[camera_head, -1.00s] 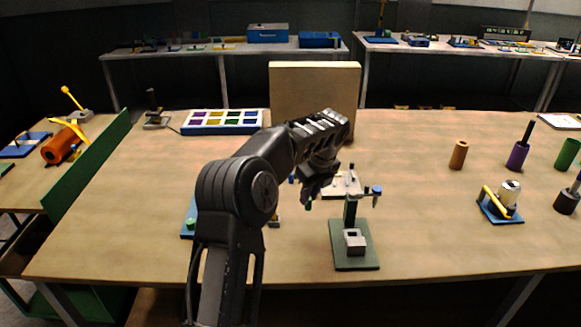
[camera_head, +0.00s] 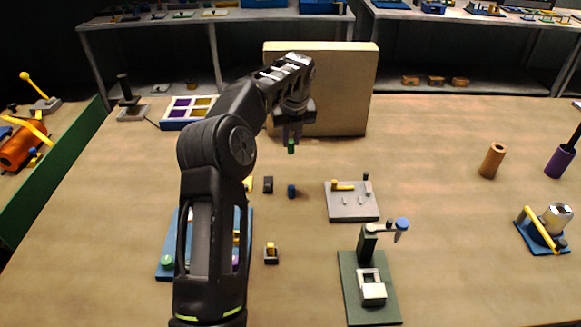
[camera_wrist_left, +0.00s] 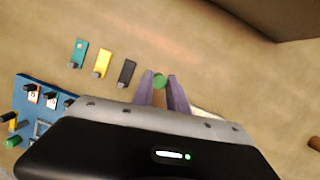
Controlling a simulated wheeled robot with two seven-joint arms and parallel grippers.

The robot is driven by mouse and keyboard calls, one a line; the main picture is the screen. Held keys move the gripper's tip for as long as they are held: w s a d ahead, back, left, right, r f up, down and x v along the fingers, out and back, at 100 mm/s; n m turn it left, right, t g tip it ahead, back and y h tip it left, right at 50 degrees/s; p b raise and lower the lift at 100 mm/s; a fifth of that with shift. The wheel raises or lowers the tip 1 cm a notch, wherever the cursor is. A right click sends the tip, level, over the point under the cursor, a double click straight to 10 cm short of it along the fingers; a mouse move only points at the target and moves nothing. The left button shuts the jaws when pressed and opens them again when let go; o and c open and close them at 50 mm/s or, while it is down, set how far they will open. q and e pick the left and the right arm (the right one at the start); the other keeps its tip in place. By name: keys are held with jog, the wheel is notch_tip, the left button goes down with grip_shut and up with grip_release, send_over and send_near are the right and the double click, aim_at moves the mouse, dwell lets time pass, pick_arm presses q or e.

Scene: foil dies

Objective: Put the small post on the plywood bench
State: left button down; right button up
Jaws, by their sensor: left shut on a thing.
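My left gripper (camera_head: 291,132) is shut on a small green post (camera_head: 291,147) and holds it above the bench, in front of the upright board. In the left wrist view the green top of the post (camera_wrist_left: 159,81) shows between the purple fingertips (camera_wrist_left: 160,90); the fingers hide part of it. The plywood bench (camera_head: 450,240) is a wide wooden top with bare room around and below the gripper. My right gripper is not in view.
A tan board (camera_head: 345,90) stands upright behind the gripper. Below it are a small blue piece (camera_head: 291,191), a dark block (camera_head: 268,184) and a grey plate with pegs (camera_head: 352,205). A green-based press (camera_head: 368,285) stands nearer.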

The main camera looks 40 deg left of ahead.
aim_at(292, 148)
pick_arm(q)
jog(key=shift+s+d+r, duration=0.1)
jog(key=shift+s, duration=0.05)
jog(key=shift+f+p, duration=0.3)
jog(key=shift+f, duration=2.25)
notch_tip(292, 148, down, 4)
jog(key=shift+f+p, duration=0.2)
jog(key=shift+p, duration=0.3)
jog(key=shift+f, duration=0.3)
